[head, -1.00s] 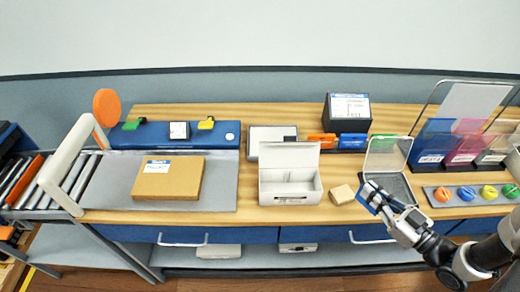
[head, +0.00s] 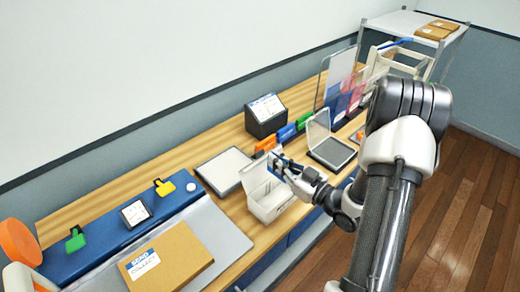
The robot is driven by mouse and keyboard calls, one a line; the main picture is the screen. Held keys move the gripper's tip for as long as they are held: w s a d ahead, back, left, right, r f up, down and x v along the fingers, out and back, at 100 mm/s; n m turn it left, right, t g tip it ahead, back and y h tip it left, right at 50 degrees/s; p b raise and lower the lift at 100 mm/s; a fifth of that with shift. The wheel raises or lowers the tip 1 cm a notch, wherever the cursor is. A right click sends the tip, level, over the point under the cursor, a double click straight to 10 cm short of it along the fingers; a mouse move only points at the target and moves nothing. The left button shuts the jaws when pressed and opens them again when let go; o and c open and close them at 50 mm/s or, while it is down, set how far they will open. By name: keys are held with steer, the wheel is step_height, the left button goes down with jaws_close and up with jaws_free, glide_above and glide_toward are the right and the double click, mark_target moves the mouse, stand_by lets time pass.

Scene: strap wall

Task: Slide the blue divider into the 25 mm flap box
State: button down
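A white open box (head: 271,207) stands on the wooden bench, its flap raised and a label too small to read on its front. It appears to be the flap box. My gripper (head: 279,164) is just above and beside the box's right rear side in the picture. Blue shows at its fingertips, but I cannot tell whether this is the blue divider or part of the fingers. Whether it touches the box is also unclear. The inside of the box is partly hidden.
A clear-lidded case (head: 331,150) stands open to the right. Behind the box are a grey-white tray (head: 222,169), a black labelled box (head: 266,114) and orange, blue and green pieces. A brown carton (head: 166,261) lies at front left on a grey surface.

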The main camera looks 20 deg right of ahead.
steer(key=f+b, duration=0.2)
steer(key=f, duration=0.1)
steer(key=f+b, duration=0.1)
steer(key=shift+s+d+f, duration=0.1)
steer(key=shift+d+f, duration=0.25)
steer(key=shift+f, duration=0.05)
steer(key=shift+f+b, duration=0.15)
steer(key=shift+b, duration=0.5)
stand_by(0.5)
steer(key=shift+f+b, duration=1.45)
steer(key=shift+f, duration=0.1)
steer(key=shift+f, duration=0.1)
